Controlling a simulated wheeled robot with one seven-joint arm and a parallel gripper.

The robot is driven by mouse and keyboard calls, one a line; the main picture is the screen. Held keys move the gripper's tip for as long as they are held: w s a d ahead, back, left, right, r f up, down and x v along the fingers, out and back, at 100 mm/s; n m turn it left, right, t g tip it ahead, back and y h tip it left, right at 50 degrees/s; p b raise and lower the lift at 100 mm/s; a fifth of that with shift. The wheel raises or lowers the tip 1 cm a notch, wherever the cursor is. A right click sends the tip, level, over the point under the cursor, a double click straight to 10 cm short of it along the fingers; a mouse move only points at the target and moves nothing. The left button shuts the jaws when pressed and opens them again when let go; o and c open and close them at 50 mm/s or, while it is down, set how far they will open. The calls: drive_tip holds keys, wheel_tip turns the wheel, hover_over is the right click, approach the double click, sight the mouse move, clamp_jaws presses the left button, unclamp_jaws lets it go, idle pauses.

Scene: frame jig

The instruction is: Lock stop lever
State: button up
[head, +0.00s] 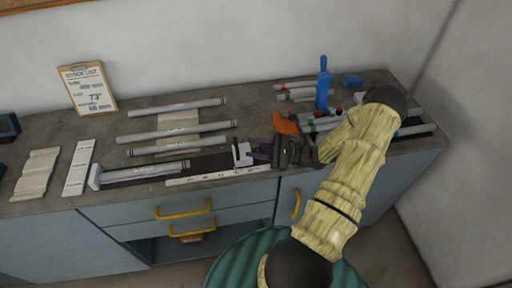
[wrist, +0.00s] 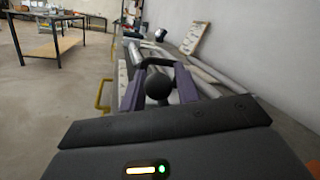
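The stop lever shows in the wrist view as a dark round knob (wrist: 158,86) with a black bar behind it. My gripper (wrist: 160,92) has its two purple fingers apart, one on each side of the knob, with a gap showing around it. Whether either finger touches the knob cannot be told. In the head view my gripper (head: 257,149) is low over the counter, fingers pointing left, just right of a white stop block (head: 242,154). The block stands at the right end of a dark rail (head: 212,162). The lever itself is hard to make out there.
A light tube (head: 145,171) lies along the rail, near a white end block (head: 94,178). Loose tubes (head: 176,107) lie behind. An orange-handled tool (head: 285,124) is close behind my gripper, and a blue clamp (head: 323,85) stands at the back right. A clipboard (head: 87,88) leans on the wall.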

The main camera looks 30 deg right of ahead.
drive_tip(key=shift+d+f, duration=0.1)
drive_tip(key=shift+s+d, duration=0.1)
drive_tip(key=shift+d, duration=0.1)
drive_tip(key=b+v, duration=0.2)
drive_tip(key=v, duration=0.4)
drive_tip(key=shift+s+d+f, duration=0.1)
drive_tip(key=shift+s+d, duration=0.05)
drive_tip(key=shift+d, duration=0.2)
drive_tip(key=shift+s, duration=0.1)
drive_tip(key=shift+s, duration=0.1)
